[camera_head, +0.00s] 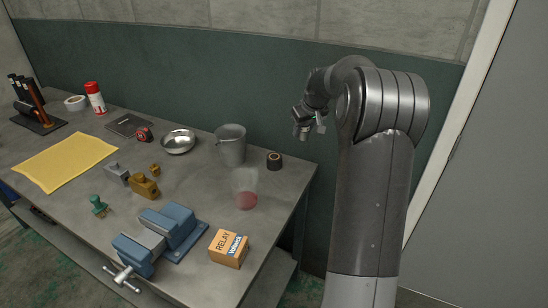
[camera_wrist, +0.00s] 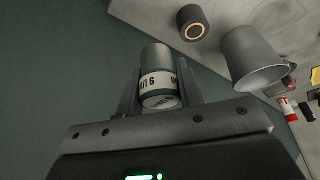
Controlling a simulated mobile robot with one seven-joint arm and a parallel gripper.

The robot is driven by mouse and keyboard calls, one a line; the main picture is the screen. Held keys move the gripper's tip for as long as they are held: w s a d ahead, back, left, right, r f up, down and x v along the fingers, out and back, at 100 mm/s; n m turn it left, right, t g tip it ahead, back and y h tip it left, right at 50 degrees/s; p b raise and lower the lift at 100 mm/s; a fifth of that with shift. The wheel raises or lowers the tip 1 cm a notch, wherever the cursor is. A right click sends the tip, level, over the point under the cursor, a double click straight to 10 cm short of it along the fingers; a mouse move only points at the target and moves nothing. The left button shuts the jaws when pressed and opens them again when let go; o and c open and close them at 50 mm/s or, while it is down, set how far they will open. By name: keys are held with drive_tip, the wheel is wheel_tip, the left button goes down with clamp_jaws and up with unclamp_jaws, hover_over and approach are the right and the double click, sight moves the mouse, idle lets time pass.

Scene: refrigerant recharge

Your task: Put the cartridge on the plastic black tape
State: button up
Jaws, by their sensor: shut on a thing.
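The cartridge (camera_wrist: 158,75) is a grey cylinder with a white printed label, seen in the wrist view between the two fingers. My gripper (camera_head: 306,122) is shut on it and holds it in the air, right of and above the table in the head view. The cartridge looks small and partly hidden there, below the fingers. The plastic black tape (camera_head: 274,161) is a small dark roll lying flat near the table's back right edge. In the wrist view the tape (camera_wrist: 192,23) shows an orange-brown ring and stands apart from the cartridge.
A grey metal bucket (camera_head: 230,146) stands just left of the tape. A clear, reddish-bottomed cup (camera_head: 246,190), a metal bowl (camera_head: 178,141), a blue vise (camera_head: 168,232) and a relay box (camera_head: 229,248) are also on the table.

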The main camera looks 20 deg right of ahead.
drive_tip(key=shift+s+d, duration=0.1)
drive_tip(key=shift+d, duration=0.25)
hover_over(272, 154)
drive_tip(key=s, duration=0.1)
drive_tip(key=f, duration=0.6)
drive_tip(key=shift+s+d+f, duration=0.15)
drive_tip(key=shift+s+f, duration=0.05)
drive_tip(key=shift+f, duration=2.15)
drive_tip(key=shift+f, duration=0.2)
drive_tip(key=o, duration=1)
